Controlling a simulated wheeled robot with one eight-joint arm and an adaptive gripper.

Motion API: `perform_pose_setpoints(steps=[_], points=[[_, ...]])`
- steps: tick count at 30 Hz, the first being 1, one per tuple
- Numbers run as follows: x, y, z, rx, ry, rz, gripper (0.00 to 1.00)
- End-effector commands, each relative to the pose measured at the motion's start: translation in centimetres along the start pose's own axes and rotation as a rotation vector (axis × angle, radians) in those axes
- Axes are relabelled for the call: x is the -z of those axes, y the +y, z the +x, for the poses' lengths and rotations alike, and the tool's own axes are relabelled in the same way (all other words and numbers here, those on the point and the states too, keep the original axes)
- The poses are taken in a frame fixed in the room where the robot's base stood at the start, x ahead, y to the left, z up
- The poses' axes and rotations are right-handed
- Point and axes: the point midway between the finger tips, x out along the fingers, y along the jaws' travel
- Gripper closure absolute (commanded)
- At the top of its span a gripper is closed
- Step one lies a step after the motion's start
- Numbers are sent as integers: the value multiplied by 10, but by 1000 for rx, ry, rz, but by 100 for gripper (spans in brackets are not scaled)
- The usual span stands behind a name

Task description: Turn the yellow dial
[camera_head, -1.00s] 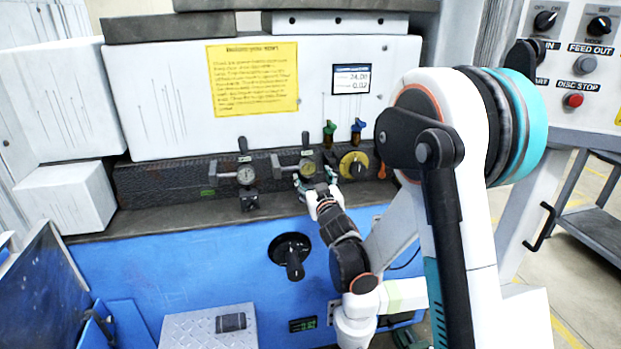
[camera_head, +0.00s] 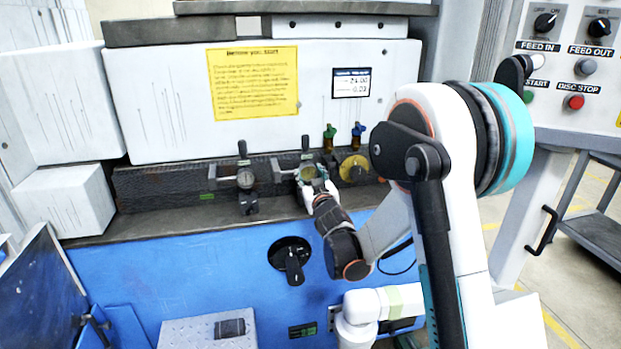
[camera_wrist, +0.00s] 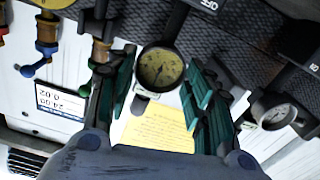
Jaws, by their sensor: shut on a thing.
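A round gauge with a yellowish face (camera_head: 309,174) sits on the second valve along the dark rail; it also shows in the wrist view (camera_wrist: 160,69). My gripper (camera_head: 312,183) is at this gauge. In the wrist view its green-padded fingers (camera_wrist: 160,92) stand on either side of the gauge, shut on it; the exact contact is hard to see. A bright yellow round dial plate (camera_head: 353,168) is to the right of my gripper, apart from it. Part of it shows at the top left of the wrist view.
A second gauge with a valve (camera_head: 245,179) is to the left. Green (camera_head: 329,135) and blue (camera_head: 357,133) handled fittings rise behind the rail. A black knob (camera_head: 292,262) juts from the blue front. A yellow notice (camera_head: 253,80) hangs above.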

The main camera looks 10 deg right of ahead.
Motion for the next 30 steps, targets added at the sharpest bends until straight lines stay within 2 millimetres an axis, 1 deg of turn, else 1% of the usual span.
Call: perform_pose_setpoints(steps=[5, 11, 30], points=[[0, 0, 0, 0, 0, -18, 77], [0, 0, 0, 0, 0, -100, 77], [0, 0, 0, 0, 0, -593, 77]])
